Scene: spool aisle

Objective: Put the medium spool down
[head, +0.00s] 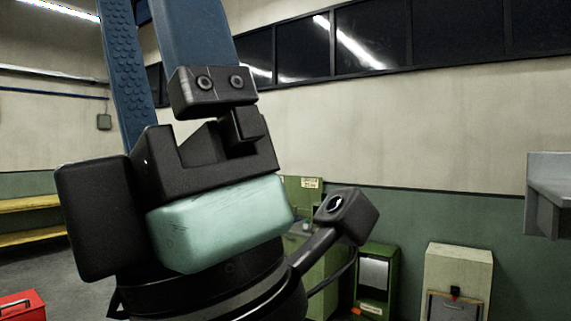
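My gripper (152,28) is large and close in the head view, pointing upward. Its black and pale teal body fills the left middle. Two blue fingers, one with a dotted inner face, rise from it and run out of the top edge. The visible parts of the fingers stand apart, but their tips are out of frame, so I cannot tell what is between them. No spool shows in this view, so where the medium spool is cannot be seen.
A red box (22,305) is at the bottom left, near a yellow bench (35,238) by the wall. A green bin (376,280) and a beige box (458,270) stand along the wall at the right. A grey shelf (548,190) juts in at the right edge.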

